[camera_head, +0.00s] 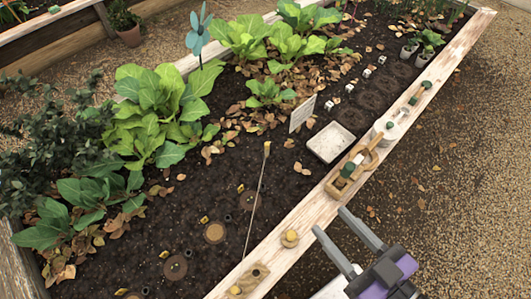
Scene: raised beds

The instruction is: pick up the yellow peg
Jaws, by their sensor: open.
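Several small yellow pieces that could be the yellow peg are in view; I cannot tell which one it is. A yellow-topped upright piece (290,237) stands on a round base on the bed's wooden rim. Small yellow pieces, one of them a yellow marker (241,188), lie in or on the dark soil. A tall thin stick (254,205) with a yellow tip leans up from near the rim. My gripper (330,221) is at the lower right, open and empty. Its two grey fingers point toward the rim, to the right of the yellow-topped upright piece and apart from it.
The wooden rim (310,205) carries a wooden tray (352,172) with a green-ended item, a white pot and a small wooden block (250,280). A white tray (330,142) lies on the soil. Leafy plants fill the left and back. Gravel lies right of the rim.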

